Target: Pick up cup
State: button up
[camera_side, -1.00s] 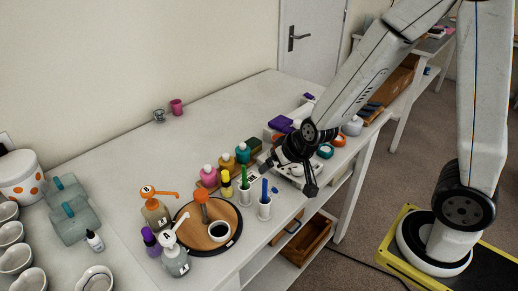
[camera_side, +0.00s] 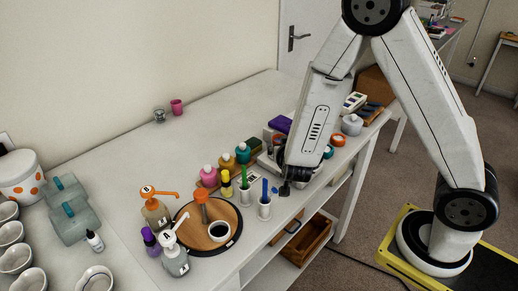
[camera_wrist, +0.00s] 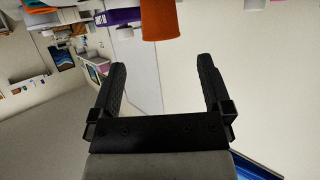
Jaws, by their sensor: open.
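An orange-topped item (camera_side: 201,197) stands on the same board behind the cup. My gripper (camera_side: 284,189) is right of the board, beside the white holders, apart from the cup. In the wrist view my gripper (camera_wrist: 160,82) is open, with nothing between the fingers. An orange tapered object (camera_wrist: 160,18) shows beyond the fingertips; I cannot tell which item it is.
Two white holders with a green stick (camera_side: 243,192) and a blue stick (camera_side: 264,206) stand between the board and my gripper. Pump bottles (camera_side: 175,258) stand left of the board. A pink cup (camera_side: 176,107) stands far back. The middle of the table is clear.

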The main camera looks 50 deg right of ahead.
aim_at(279, 138)
jog(key=shift+x, duration=3.9)
